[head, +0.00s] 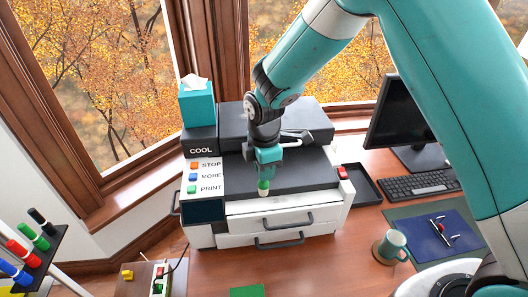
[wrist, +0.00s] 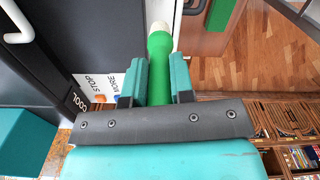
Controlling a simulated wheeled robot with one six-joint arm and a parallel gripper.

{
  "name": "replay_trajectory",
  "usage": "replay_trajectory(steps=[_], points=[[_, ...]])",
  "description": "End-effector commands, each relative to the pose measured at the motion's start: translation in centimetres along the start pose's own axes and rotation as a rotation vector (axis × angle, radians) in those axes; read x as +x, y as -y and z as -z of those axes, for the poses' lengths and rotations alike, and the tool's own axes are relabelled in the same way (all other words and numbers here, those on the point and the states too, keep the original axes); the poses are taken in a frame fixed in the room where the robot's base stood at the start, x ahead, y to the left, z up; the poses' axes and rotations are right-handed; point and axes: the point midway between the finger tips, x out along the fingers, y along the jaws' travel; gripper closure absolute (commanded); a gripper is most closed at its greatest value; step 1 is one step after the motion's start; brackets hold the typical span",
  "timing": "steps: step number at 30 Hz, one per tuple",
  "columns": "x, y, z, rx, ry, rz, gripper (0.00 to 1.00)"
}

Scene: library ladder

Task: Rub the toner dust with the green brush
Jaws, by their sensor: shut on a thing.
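My gripper (head: 266,164) is shut on the green brush (head: 263,184), which points down with its pale tip lowest. The brush is at the front edge of the printer's (head: 270,226) dark top, above the white drawers. I cannot tell whether the tip touches anything. In the wrist view the brush (wrist: 160,62) lies between the two teal fingers of my gripper (wrist: 160,82), its pale tip pointing away from me. I cannot make out toner dust in either view.
The printer's left panel has STOP, MORE and PRINT buttons. A teal tissue box (head: 197,104) stands on its back left. A mug (head: 391,247), blue pad (head: 432,238), keyboard (head: 415,186) and monitor (head: 403,115) are at right. A green sheet (head: 247,291) lies in front.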

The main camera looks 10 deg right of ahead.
Motion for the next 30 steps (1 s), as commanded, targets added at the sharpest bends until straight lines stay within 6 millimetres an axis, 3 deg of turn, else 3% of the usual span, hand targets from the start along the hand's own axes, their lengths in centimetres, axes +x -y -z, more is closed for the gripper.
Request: replay_trajectory(steps=[10,30], points=[[-3.2,0.0,0.1,-0.001,0.000,0.000,1.00],[-3.4,0.0,-0.1,0.022,0.000,0.001,1.00]])
